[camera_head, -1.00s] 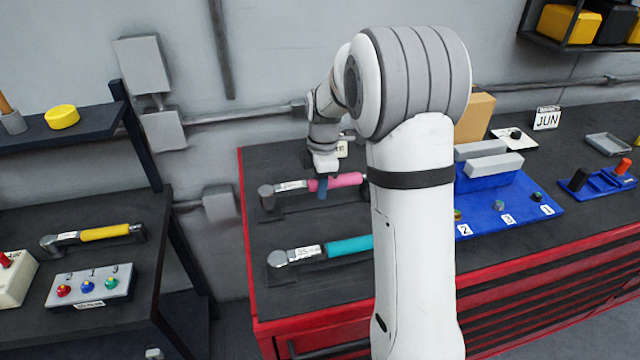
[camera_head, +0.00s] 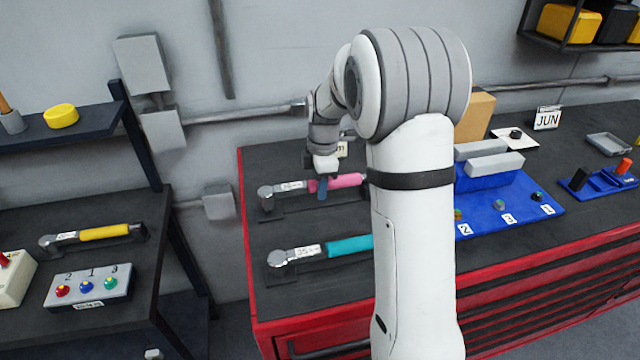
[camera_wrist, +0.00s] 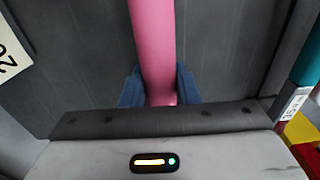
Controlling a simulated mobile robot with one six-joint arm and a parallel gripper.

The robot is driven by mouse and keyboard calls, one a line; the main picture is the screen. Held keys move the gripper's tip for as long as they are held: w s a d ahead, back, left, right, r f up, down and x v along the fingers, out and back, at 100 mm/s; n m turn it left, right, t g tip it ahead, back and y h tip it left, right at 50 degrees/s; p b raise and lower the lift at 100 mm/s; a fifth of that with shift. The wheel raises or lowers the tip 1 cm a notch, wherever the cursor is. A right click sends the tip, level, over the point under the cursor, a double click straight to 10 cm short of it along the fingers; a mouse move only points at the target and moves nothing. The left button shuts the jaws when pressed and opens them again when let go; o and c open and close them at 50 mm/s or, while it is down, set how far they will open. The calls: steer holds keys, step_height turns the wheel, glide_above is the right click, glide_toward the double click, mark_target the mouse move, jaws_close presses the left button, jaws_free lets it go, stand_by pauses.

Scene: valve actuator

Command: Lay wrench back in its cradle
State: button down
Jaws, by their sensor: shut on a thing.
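A wrench with a pink handle (camera_head: 347,181), a pale label and a grey head lies level over the back left of the red-edged bench in the head view. My gripper (camera_head: 323,189) points down and is shut on the pink handle. In the wrist view the pink handle (camera_wrist: 152,45) passes between the two blue fingers of my gripper (camera_wrist: 159,88). A dark cradle (camera_head: 268,215) shows below the wrench head. Whether the wrench touches it cannot be told. My arm hides the handle's right end.
A teal-handled wrench (camera_head: 350,245) lies in front, in a similar dark cradle. A blue panel (camera_head: 520,205) with numbered knobs stands right of my arm. A yellow-handled wrench (camera_head: 104,232) and a button box (camera_head: 90,287) are on the left bench.

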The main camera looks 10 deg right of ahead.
steer(key=shift+f+b, duration=0.65)
steer(key=shift+f, duration=0.3)
steer(key=c, duration=1)
jaws_free()
steer(key=shift+c, duration=0.2)
steer(key=r, duration=0.5)
steer(key=r+b, duration=0.1)
steer(key=r, duration=0.2)
steer(key=shift+d, duration=0.25)
steer(key=shift+w, duration=0.1)
steer(key=s+r+m+t, duration=0.1)
steer(key=s+m+t, duration=0.2)
steer(key=s+m, duration=1.5)
steer(key=s, duration=0.9)
steer(key=shift+s+a+r+t+h, duration=0.15)
steer(key=shift+a+r+t+h, duration=0.15)
steer(key=shift+a+h, duration=0.1)
